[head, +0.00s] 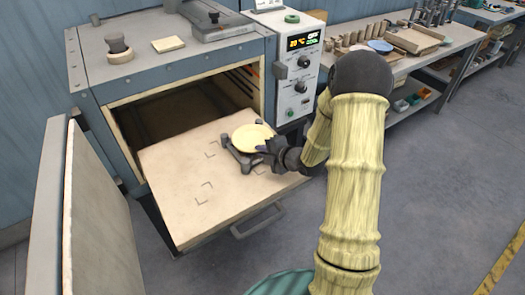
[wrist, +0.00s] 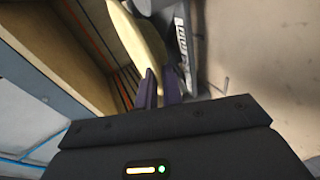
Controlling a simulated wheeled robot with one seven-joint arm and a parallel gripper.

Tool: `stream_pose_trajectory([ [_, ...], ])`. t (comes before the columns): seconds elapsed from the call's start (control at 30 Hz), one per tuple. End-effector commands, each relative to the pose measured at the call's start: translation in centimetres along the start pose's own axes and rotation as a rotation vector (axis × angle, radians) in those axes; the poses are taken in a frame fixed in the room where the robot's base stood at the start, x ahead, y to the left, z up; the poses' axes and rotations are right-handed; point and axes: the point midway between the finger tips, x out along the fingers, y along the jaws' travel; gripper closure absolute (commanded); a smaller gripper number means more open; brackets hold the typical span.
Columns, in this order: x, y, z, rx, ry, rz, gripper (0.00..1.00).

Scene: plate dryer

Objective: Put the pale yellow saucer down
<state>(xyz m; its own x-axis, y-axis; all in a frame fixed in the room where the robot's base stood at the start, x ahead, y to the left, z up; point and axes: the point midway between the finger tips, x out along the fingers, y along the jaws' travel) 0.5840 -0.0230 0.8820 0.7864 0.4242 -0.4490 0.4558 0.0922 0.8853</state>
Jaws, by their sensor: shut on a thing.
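The pale yellow saucer (head: 252,138) is a flat round disc over a small dark grey stand (head: 240,165) on the dryer's pulled-out shelf. My gripper (head: 265,148) is shut on the saucer's near right rim. In the wrist view the saucer (wrist: 140,40) shows nearly edge-on, with its rim between the dark purple fingers (wrist: 160,86). The grey stand (wrist: 172,30) shows beside it. I cannot tell whether the saucer rests on the stand or is held just above it.
The pale shelf (head: 185,190) has corner marks and free room at its left and front. The dryer (head: 180,62) stands open behind it, its door (head: 95,225) swung out at left. A control panel (head: 298,75) stands at right. A workbench (head: 440,52) is farther back.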

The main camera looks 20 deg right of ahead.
Motion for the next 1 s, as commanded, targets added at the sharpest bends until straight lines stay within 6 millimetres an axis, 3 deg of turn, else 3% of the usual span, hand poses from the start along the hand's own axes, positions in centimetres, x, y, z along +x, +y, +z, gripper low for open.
stream_pose_trajectory([
  [0.3, 0.1, -0.1, 0.1, -0.001, 0.0, 0.003, 1.0],
  [0.43, 0.1, -0.1, 0.0, -0.001, 0.0, 0.001, 0.71],
  [0.83, -0.1, 0.2, 0.0, 0.0, -0.001, 0.001, 0.7],
  [1.0, -2.2, 0.1, 0.1, -0.001, -0.003, 0.002, 0.7],
])
